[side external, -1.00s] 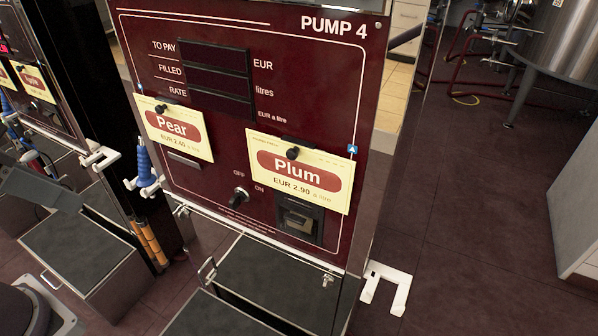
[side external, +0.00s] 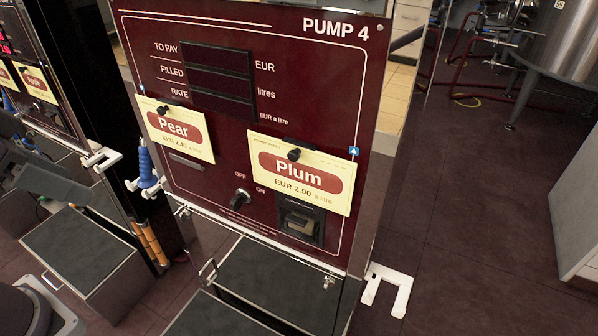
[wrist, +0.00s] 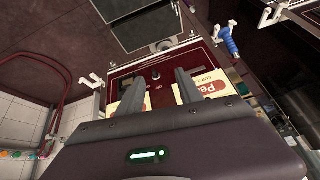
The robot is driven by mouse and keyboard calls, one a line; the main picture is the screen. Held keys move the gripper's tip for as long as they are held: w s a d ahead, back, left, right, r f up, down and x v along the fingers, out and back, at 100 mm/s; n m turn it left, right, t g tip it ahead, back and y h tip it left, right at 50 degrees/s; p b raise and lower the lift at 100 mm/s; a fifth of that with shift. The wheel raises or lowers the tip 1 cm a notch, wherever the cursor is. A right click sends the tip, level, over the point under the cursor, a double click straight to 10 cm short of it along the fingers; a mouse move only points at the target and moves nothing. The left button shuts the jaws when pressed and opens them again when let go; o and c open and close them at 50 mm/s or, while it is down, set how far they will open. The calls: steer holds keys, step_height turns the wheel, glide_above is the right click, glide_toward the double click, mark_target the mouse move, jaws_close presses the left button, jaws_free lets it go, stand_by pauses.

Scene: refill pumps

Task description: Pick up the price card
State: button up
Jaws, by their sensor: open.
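Two cream price cards hang on the dark red front of Pump 4 (side external: 225,215), each at a black knob. The Pear card (side external: 190,150) is on the left and reads EUR 2.40. The Plum card (side external: 330,202) is on the right and reads EUR 2.90. In the wrist view the pump appears upside down, with the Pear card (wrist: 214,84) right and the other card (wrist: 130,98) left, both partly hidden by my fingers. My gripper (wrist: 158,82) is open, its dark fingers apart with nothing held between them. Its distance from the panel is hard to judge.
The panel has a switch (side external: 240,199), a dark display (side external: 218,82) and a black-framed slot (side external: 300,221). A blue-handled nozzle (side external: 146,168) hangs at its left, and a white bracket (side external: 388,285) sticks out at lower right. Another pump stands left. Floor is open at right.

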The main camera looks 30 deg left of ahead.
steer(key=w+m+t, duration=0.1)
steer(key=w+m, duration=0.4)
steer(key=w, duration=0.1)
steer(key=m+t+h, duration=0.3)
steer(key=m+h, duration=0.4)
steer(key=m, duration=1.9)
glide_toward(291, 157)
steer(key=w+f, duration=0.1)
steer(key=x, duration=0.7)
steer(key=shift+w+d, duration=0.15)
steer(key=shift+d, duration=0.2)
jaws_close()
